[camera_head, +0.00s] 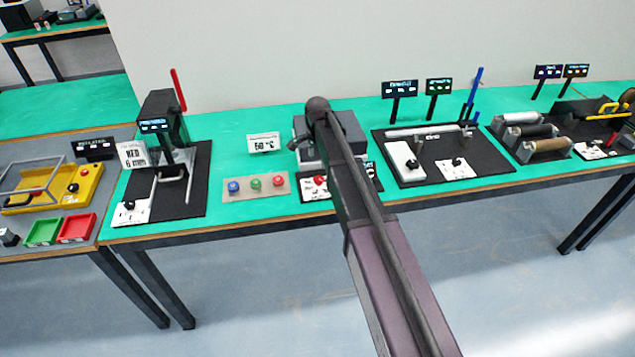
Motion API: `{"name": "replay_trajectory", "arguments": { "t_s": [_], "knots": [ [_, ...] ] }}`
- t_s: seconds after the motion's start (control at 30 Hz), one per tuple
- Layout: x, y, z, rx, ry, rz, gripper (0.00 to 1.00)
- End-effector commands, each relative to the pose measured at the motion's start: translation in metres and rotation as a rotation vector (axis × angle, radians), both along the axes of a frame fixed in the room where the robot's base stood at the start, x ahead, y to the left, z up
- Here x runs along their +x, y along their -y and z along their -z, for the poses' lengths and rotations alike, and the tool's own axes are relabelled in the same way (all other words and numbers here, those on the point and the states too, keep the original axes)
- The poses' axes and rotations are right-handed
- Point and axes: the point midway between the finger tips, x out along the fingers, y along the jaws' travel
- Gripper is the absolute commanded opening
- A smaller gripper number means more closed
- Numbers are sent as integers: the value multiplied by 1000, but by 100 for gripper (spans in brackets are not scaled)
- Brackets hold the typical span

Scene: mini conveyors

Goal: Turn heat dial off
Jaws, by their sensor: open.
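Several black dials sit on white panels, and their labels are too small to read, so I cannot tell which is the heat dial. One dial (128,206) is at the front of the black press-like machine (160,118) with a red lever, at the left. Another dial (457,162) is on the mat right of my arm, and a third dial (590,146) is by the rollers at the right. My arm rises from the bottom right and covers part of a grey machine (301,130) in the middle. My gripper cannot be made out.
Blue, green and red buttons (255,184) sit on a plate left of my arm. A red knob (320,180) is beside the arm. A blue lever (473,88) stands at the back right. Green and red trays (76,227) are at the left. Green table top shows between the stations.

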Motion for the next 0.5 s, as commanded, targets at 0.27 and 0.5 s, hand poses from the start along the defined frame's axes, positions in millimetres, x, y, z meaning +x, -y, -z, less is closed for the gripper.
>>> {"name": "replay_trajectory", "arguments": {
  "t_s": [0.27, 0.5],
  "knots": [
    [0, 0, 25, 0, 0, 0, 85],
    [0, 0, 43, 0, 0, 0, 85]
  ]
}}
